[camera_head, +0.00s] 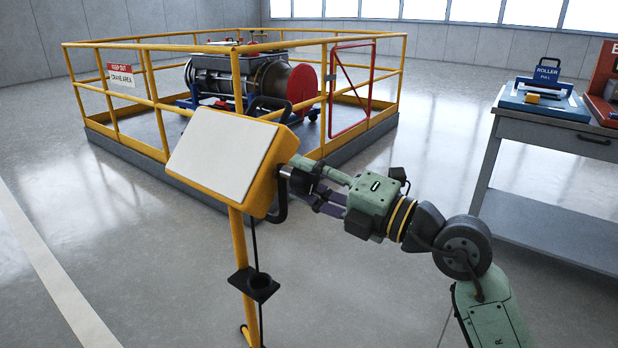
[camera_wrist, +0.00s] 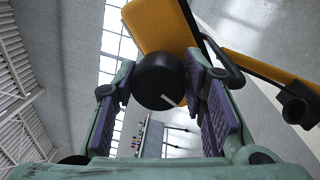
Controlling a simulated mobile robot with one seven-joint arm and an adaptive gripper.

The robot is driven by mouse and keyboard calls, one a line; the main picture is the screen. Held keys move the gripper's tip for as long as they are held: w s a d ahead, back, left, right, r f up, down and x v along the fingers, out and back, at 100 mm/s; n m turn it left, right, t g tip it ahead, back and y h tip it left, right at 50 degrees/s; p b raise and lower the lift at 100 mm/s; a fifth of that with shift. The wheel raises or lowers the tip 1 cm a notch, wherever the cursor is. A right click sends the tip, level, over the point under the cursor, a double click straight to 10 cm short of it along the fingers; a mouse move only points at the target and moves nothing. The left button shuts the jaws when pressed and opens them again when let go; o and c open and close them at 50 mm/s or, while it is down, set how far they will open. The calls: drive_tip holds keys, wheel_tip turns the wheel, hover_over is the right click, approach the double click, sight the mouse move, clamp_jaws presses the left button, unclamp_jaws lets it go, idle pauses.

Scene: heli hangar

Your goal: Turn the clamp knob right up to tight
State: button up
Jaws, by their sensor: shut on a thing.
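The clamp knob (camera_wrist: 158,80) is a black round knob with a white mark line on its face, on the side of a yellow housing. In the wrist view it sits between the two purple-padded fingers of my gripper (camera_wrist: 166,92), which is shut on it. The white line points to the lower right. In the head view my gripper (camera_head: 312,184) reaches from the right to the side of the yellow stand head (camera_head: 268,190). The knob is mostly hidden there by the fingers.
A yellow railed enclosure (camera_head: 150,100) with machinery stands behind. A grey workbench (camera_head: 550,135) is at the right. Open floor lies between.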

drive_tip(key=m, duration=0.2)
drive_tip(key=m+p, duration=0.1)
drive_tip(key=m, duration=0.2)
drive_tip(key=shift+d+r+t+h, duration=0.1)
drive_tip(key=shift+t+h, duration=0.2)
drive_tip(key=shift+t, duration=0.1)
drive_tip(key=shift+m+p, duration=0.65)
drive_tip(key=shift+m, duration=0.85)
drive_tip(key=o, duration=1.2)
drive_tip(key=shift+c, duration=0.2)
drive_tip(key=v, duration=1.2)
drive_tip(key=shift+s, duration=0.1)
